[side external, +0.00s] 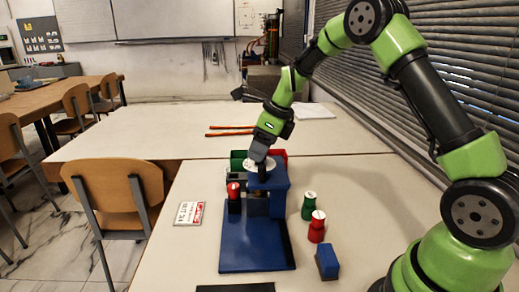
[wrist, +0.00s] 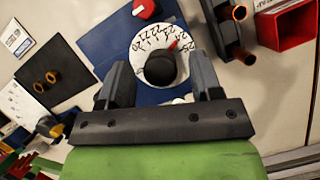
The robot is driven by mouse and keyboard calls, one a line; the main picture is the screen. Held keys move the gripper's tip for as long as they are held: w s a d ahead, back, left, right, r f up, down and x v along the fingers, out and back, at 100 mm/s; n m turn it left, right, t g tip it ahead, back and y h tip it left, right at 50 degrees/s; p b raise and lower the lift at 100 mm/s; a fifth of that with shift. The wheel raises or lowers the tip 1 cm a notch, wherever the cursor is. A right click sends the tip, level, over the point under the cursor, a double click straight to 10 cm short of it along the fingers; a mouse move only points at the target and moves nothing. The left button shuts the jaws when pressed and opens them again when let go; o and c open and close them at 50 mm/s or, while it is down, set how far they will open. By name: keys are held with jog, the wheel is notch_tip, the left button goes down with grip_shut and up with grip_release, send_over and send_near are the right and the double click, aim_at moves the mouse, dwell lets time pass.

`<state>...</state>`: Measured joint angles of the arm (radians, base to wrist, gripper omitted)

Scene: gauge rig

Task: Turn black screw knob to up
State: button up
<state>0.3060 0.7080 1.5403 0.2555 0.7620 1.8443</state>
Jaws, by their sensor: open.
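The black screw knob (wrist: 160,70) sits at the centre of a white numbered dial in the wrist view. A red pointer mark shows on the dial (wrist: 143,42) at the knob's upper right. My gripper (wrist: 160,82) is open, with one dark finger on each side of the knob. I cannot tell whether either finger touches it. In the side view my gripper (side external: 262,170) is down at the dial (side external: 250,164) on top of the blue rig (side external: 256,245), and it hides the knob there.
A red-topped knob (side external: 234,190) stands left of the dial. Green (side external: 308,207) and red (side external: 317,228) pieces and a blue block (side external: 327,262) stand to the right. A sign card (side external: 188,213) lies at left. Red and green bins are behind the rig. The far table is mostly clear.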

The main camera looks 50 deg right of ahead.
jog(key=shift+w+a+f, duration=0.1)
jog(key=shift+w+f, duration=0.1)
jog(key=shift+f, duration=0.3)
jog(key=c, duration=0.9)
